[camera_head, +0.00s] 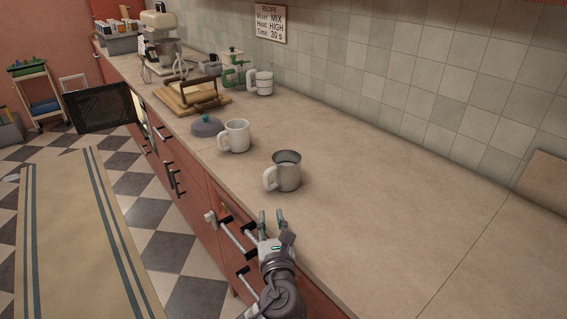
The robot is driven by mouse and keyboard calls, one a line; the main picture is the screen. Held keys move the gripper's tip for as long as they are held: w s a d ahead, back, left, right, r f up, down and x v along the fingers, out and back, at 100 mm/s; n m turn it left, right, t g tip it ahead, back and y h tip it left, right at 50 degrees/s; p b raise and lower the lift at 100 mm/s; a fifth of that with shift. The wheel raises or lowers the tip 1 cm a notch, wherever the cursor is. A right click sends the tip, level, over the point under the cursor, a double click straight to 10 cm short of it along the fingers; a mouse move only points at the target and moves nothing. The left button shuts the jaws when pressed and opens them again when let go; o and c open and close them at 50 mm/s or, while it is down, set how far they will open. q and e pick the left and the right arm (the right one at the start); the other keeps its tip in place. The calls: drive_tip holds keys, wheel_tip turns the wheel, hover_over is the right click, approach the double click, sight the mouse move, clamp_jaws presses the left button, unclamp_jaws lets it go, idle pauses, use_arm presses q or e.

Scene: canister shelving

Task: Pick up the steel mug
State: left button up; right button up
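The steel mug (288,172) stands upright on the counter, grey and metallic, with a pale handle on its left side. My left gripper (272,218) is at the counter's front edge, just below and nearer than the mug. Its two fingers point toward the mug and are spread apart with nothing between them. The gripper and the mug are apart. My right gripper does not show.
A white mug (237,135) stands close behind the steel mug, with a grey lid (206,127) beyond it. Another white mug (263,83) is near the tiled wall. The counter (400,200) is clear to the right. Drawer handles (236,236) stick out below the edge.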

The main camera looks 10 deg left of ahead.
sight(266, 182)
use_arm(q)
drive_tip(key=x, duration=0.3)
drive_tip(key=shift+r, duration=0.1)
drive_tip(key=x, duration=0.6)
drive_tip(key=shift+r+p, duration=0.15)
drive_tip(key=shift+p, duration=0.2)
drive_tip(key=shift+w+a, duration=0.2)
drive_tip(key=shift+w, duration=0.1)
drive_tip(key=x, duration=0.4)
drive_tip(key=shift+w+p, duration=0.15)
drive_tip(key=shift+p, duration=0.2)
drive_tip(key=shift+w+a, duration=0.15)
drive_tip(key=shift+w, duration=0.15)
clamp_jaws()
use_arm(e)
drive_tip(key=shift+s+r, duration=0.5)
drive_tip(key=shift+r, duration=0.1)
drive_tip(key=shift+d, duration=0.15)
